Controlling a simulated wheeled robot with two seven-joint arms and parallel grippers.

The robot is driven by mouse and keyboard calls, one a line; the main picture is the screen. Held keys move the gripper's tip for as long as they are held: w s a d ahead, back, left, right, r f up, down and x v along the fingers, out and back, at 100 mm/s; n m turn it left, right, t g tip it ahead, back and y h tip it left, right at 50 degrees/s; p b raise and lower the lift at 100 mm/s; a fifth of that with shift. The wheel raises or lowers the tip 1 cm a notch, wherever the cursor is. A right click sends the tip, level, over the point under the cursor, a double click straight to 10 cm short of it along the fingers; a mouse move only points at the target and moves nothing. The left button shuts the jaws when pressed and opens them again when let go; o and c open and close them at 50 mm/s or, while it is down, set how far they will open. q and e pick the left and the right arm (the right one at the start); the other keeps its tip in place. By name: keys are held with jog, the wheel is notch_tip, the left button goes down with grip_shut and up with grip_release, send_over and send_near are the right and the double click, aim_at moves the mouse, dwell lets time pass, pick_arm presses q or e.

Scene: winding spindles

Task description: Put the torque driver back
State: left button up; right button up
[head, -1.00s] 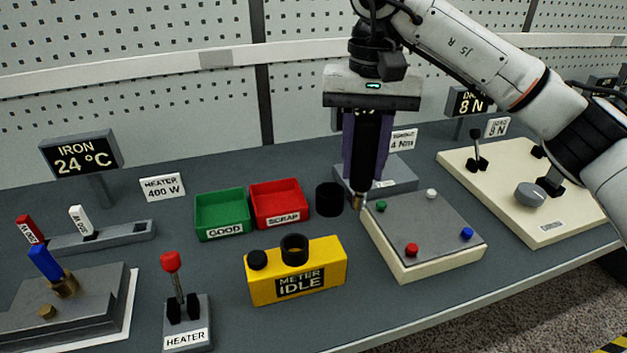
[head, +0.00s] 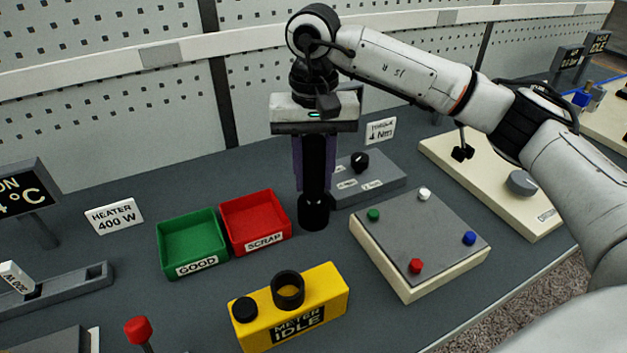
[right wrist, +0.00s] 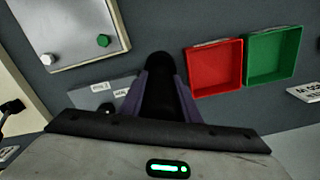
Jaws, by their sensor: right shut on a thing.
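The torque driver (head: 314,160) is black and upright between the purple fingers of my right gripper (head: 313,184), which is shut on it. Its lower end meets the round black holder (head: 313,213) on the bench, and its tip is hidden there. I cannot tell how deep it sits. In the right wrist view, the dark driver (right wrist: 160,98) shows between the fingers of the right gripper (right wrist: 160,88). My left gripper is not in view.
The red SCRAP tray (head: 256,246) and green GOOD tray (head: 190,267) are left of the holder. A grey torque setter box (head: 385,182) stands behind right, a plate with coloured studs (head: 440,233) at right, and the yellow meter (head: 335,293) in front.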

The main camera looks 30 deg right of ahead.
aim_at(314, 138)
jog(key=shift+f, duration=0.95)
jog(key=shift+f, duration=0.2)
jog(key=o, duration=1.2)
jog(key=shift+c, duration=0.2)
jog(key=shift+r, duration=0.1)
notch_tip(314, 138, up, 12)
jog(key=shift+r, duration=0.1)
